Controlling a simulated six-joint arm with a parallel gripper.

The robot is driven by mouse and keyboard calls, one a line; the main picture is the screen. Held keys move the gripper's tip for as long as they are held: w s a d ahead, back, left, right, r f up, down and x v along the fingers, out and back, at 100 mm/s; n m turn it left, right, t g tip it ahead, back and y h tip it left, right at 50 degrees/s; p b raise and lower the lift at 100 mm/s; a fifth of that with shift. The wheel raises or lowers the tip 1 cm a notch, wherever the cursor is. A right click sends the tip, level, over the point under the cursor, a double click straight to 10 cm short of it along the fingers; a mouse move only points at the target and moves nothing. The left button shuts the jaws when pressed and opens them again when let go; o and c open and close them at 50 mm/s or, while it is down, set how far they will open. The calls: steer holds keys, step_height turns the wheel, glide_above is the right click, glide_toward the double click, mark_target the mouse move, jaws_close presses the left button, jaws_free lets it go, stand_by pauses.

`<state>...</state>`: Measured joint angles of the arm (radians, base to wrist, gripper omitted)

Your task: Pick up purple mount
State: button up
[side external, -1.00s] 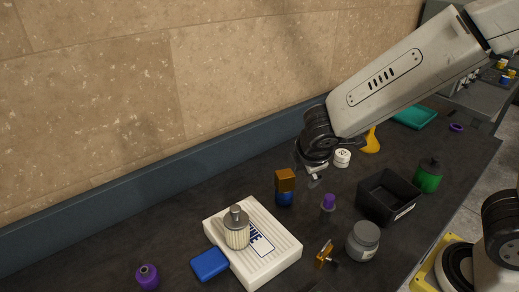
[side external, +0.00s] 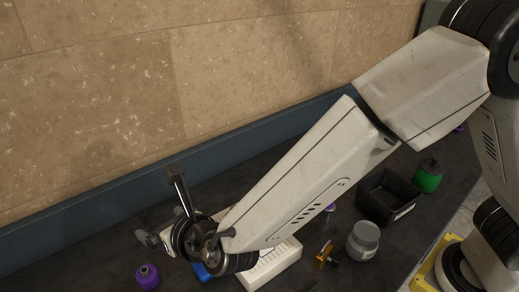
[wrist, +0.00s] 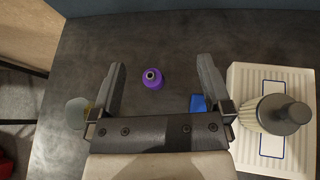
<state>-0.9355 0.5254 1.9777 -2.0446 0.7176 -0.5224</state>
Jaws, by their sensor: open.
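The purple mount (wrist: 153,79) is a short round piece with a dark hole in its top. It stands upright on the dark table in the wrist view, and at the lower left in the side external view (side external: 147,277). My gripper (wrist: 160,75) is open, its two fingers spread apart with the purple mount showing between them. Nothing is held. In the side external view my wrist hangs above and to the right of the mount; the fingertips are hard to make out there.
A blue block (wrist: 198,103) lies near the right finger. A white ribbed box (wrist: 242,80) carries a grey-capped bottle (wrist: 274,114). A black bin (side external: 388,195), grey jar (side external: 363,240) and green bottle (side external: 428,176) stand to the right.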

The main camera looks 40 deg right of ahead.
steer(key=s+a+f+n+y, duration=0.1)
steer(key=s+a+n+y, duration=0.1)
steer(key=a+n, duration=0.15)
glide_toward(148, 274)
steer(key=w, duration=0.1)
steer(key=w+a+f, duration=0.1)
steer(key=m, duration=0.1)
steer(key=shift+w+a+f, duration=0.25)
steer(key=shift+w, duration=0.15)
steer(key=shift+x, duration=1.3)
steer(key=shift+w, duration=0.15)
steer(key=shift+x, duration=2.45)
steer(key=shift+d+f, duration=0.1)
steer(key=shift+d, duration=0.05)
jaws_close()
